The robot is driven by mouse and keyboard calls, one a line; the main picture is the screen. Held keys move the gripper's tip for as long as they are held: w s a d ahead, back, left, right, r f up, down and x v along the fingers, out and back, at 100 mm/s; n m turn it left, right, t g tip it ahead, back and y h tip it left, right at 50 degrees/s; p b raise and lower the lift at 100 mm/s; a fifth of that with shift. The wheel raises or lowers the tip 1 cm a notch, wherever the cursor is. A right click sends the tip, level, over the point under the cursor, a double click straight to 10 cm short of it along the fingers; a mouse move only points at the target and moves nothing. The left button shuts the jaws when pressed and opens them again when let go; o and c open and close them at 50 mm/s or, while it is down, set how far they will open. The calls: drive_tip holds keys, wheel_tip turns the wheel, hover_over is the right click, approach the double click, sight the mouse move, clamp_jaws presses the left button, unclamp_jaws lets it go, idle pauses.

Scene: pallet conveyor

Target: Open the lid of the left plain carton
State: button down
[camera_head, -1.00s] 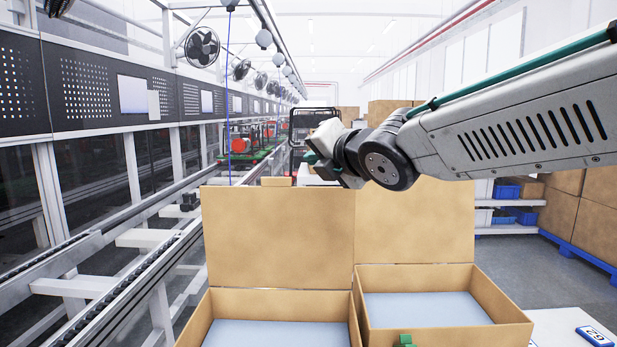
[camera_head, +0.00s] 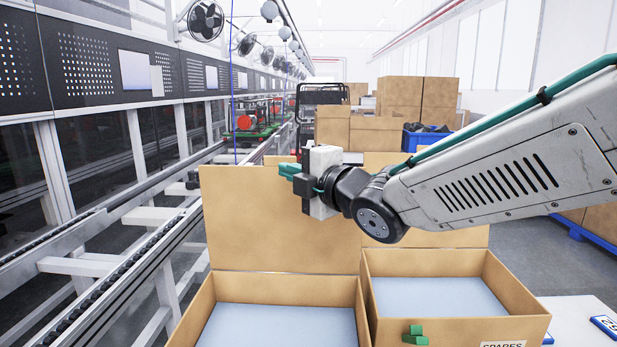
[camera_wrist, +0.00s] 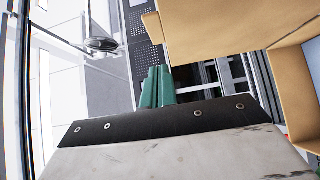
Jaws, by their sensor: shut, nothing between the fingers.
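The left plain carton (camera_head: 190,326) is open, with a light blue surface inside. Its lid (camera_head: 275,235) stands upright at the back. The right carton (camera_head: 460,330) is also open; it has a green tab and a "SPARES" label on its front, and its raised lid (camera_head: 440,240) is partly behind my arm. My gripper (camera_head: 288,171) is shut and empty, its green fingers pointing left near the top edge of the left lid. In the wrist view, the shut green fingers (camera_wrist: 157,88) show beside a brown cardboard panel (camera_wrist: 225,25); I cannot tell whether they touch it.
A conveyor rail (camera_head: 110,262) runs along the left of the cartons. Stacked boxes (camera_head: 415,100) and a blue bin (camera_head: 425,137) stand behind. A white table surface (camera_head: 580,318) with a blue-edged tag (camera_head: 606,326) shows at the right.

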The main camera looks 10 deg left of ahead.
sight(292, 157)
drive_tip(key=w, duration=0.2)
drive_tip(key=w+a, duration=0.1)
drive_tip(key=w, duration=0.1)
drive_tip(key=shift+w+a, duration=0.2)
drive_tip(key=shift+w, duration=0.25)
drive_tip(key=w, duration=0.7)
drive_tip(key=shift+w+a+f, duration=0.1)
drive_tip(key=shift+w+a, duration=0.1)
drive_tip(key=shift+w, duration=0.05)
drive_tip(key=shift+s, duration=0.1)
